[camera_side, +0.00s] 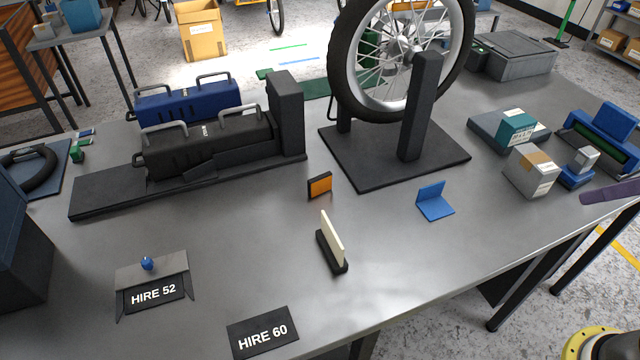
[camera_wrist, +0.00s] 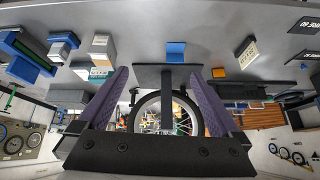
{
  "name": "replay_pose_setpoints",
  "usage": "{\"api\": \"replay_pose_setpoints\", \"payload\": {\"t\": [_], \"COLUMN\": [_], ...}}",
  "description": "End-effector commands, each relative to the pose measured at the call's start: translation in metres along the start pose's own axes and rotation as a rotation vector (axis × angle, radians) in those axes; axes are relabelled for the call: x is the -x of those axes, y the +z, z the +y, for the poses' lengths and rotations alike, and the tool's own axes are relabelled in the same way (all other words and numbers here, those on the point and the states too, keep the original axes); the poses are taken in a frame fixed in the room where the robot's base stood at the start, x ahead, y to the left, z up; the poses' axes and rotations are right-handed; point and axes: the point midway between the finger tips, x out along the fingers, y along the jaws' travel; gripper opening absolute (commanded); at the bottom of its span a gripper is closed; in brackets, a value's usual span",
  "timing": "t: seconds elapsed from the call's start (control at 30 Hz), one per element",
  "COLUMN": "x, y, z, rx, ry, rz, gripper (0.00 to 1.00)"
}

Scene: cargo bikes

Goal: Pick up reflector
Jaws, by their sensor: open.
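The reflector (camera_side: 320,185) is a small orange block with a dark frame, standing upright on the grey table, in front of the wheel stand. It also shows in the wrist view (camera_wrist: 219,73), just beyond and right of the right fingertip. My gripper (camera_wrist: 158,73) has two purple fingers spread wide apart, with nothing held between them. In the side view only a purple finger tip (camera_side: 612,191) shows at the right edge, well away from the reflector.
A cream plate in a black base (camera_side: 332,243) stands in front of the reflector. A blue angled bracket (camera_side: 434,201) is to its right. A wheel on a black stand (camera_side: 428,110) rises behind. Black and blue cases (camera_side: 205,140) lie left. Boxes (camera_side: 531,171) stand right.

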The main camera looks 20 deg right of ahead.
Motion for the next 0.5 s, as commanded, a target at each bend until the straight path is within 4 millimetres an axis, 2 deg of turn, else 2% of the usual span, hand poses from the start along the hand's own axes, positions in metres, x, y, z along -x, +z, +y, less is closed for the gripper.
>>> {"api": "replay_pose_setpoints", "payload": {"t": [0.13,0.27,0.37,0.5], "x": [0.006,-0.003,-0.020,-0.058], "y": [-0.063,-0.119,-0.160,-0.209], "z": [-0.008,-0.025,-0.046,-0.086], "rx": [-0.041,-0.051,-0.046,-0.025], "ry": [-0.001,-0.014,-0.028,-0.050], "rz": [0.051,0.067,0.067,0.050], "gripper": [1.00,1.00,1.00,1.00]}}
